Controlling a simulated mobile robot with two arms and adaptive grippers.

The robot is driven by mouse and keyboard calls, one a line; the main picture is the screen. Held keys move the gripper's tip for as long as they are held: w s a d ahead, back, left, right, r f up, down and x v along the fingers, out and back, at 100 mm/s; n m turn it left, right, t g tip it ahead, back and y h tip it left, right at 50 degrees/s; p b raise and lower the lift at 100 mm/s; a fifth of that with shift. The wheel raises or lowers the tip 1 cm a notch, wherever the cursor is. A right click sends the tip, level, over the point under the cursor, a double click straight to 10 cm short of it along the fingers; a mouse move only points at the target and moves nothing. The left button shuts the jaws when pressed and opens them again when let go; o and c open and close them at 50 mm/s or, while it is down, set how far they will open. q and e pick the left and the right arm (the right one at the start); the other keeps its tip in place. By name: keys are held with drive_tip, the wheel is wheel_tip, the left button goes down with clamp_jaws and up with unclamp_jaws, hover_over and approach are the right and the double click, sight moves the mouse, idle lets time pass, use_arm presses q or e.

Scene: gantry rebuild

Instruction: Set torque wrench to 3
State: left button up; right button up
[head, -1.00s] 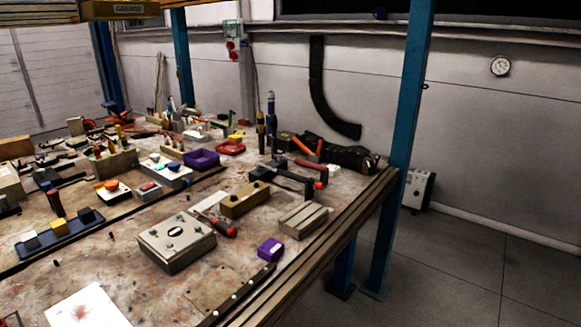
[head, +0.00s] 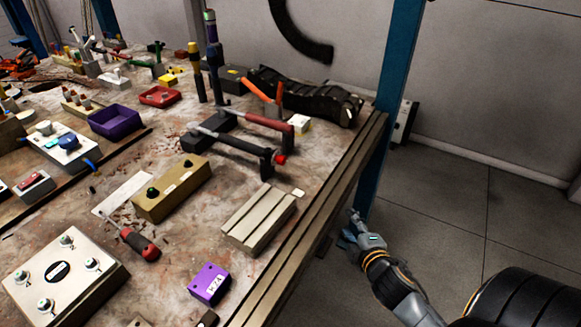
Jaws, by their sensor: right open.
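A long dark bar tool with a red end, which looks like the torque wrench (head: 236,145), lies across black supports on the workbench in the middle of the head view. Its scale or setting is too small to read. A red-handled tool (head: 262,119) lies just behind it. My right gripper (head: 351,226) is at the lower right, beyond the bench's right edge and over the floor side. It is open and empty, well apart from the wrench. My left gripper is not in view.
The bench (head: 190,235) has an olive box with a green button (head: 172,192), a grooved beige block (head: 258,217), a purple block (head: 209,283), a screwdriver (head: 140,243) and a grey panel box (head: 65,278). A blue post (head: 391,100) stands at the bench's right edge.

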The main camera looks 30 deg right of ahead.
sight(285, 162)
wheel_tip(285, 162, up, 17)
drive_tip(key=w+n+t+y, duration=0.2)
drive_tip(key=n+t+y, duration=0.35)
drive_tip(key=n, duration=0.75)
drive_tip(key=w+a+n+g+y+p, duration=0.1)
drive_tip(key=w+a+n+y, duration=0.1)
drive_tip(key=n, duration=0.3)
drive_tip(key=w+a+n+g+y+p, duration=0.1)
drive_tip(key=w+a+n+y, duration=0.2)
drive_tip(key=w+a+n, duration=0.1)
drive_tip(key=w+a+n+g+y+p, duration=0.1)
drive_tip(key=w+a+n+y, duration=0.2)
drive_tip(key=n, duration=0.4)
drive_tip(key=shift+w+a, duration=0.15)
drive_tip(key=shift+a, duration=0.55)
drive_tip(key=shift+w+a+f, duration=0.15)
drive_tip(key=shift+w+a, duration=0.1)
drive_tip(key=shift+w, duration=0.05)
clamp_jaws()
